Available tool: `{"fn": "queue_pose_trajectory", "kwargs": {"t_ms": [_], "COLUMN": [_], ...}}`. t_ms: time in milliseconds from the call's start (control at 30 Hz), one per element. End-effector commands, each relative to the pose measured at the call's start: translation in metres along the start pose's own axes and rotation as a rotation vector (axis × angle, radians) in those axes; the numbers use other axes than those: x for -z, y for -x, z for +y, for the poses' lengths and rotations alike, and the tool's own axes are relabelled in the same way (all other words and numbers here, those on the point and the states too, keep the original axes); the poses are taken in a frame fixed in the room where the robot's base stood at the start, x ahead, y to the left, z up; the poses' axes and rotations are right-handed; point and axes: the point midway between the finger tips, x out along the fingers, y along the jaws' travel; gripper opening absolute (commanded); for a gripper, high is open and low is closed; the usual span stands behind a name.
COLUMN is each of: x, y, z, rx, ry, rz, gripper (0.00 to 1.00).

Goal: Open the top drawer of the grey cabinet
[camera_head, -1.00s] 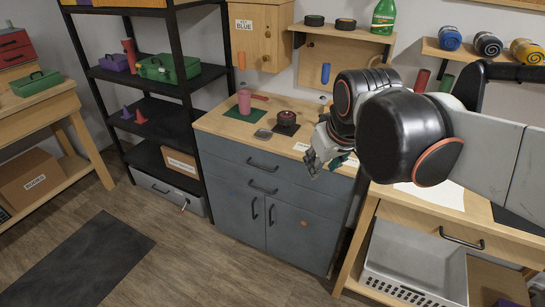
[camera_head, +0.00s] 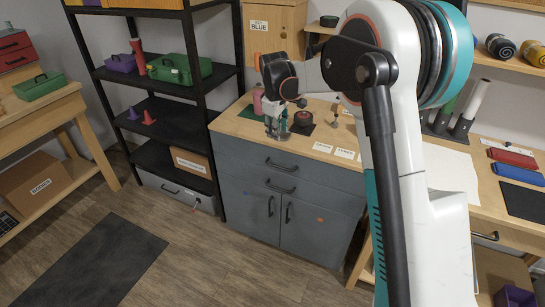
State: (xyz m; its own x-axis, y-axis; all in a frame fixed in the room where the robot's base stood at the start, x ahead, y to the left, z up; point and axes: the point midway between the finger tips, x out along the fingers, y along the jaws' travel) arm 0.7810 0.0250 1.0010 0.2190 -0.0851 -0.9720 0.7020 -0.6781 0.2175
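The grey cabinet (camera_head: 240,210) stands in the middle, under a wooden top (camera_head: 240,125). Its top drawer (camera_head: 240,156) is closed flush, with a dark bar handle (camera_head: 281,164) in view. A second drawer handle (camera_head: 281,188) sits below it, over two closed doors. My gripper (camera_head: 277,131) points down above the wooden top, near the front edge and above and behind the top drawer's handle. It looks apart from the handle. It is small in view, and I cannot tell whether its fingers are open or shut.
A dark red round part on a black mat (camera_head: 302,125) and a pink cup (camera_head: 257,100) stand on the top near my gripper. A black shelf (camera_head: 160,105) stands left of the cabinet. My arm hides much of the right side. The floor (camera_head: 200,250) in front is clear.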

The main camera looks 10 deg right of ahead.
Motion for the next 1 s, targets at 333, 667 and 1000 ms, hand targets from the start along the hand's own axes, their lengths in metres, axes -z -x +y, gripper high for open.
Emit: {"fn": "queue_pose_trajectory", "kwargs": {"t_ms": [333,667,1000], "x": [0.031,0.031,0.026], "y": [-0.077,-0.112,-0.179], "z": [0.012,0.011,0.009], "rx": [0.037,0.041,0.04], "ry": [0.133,0.146,0.145], "rz": [-0.056,-0.062,-0.061], "gripper": [0.3,0.3,0.3]}}
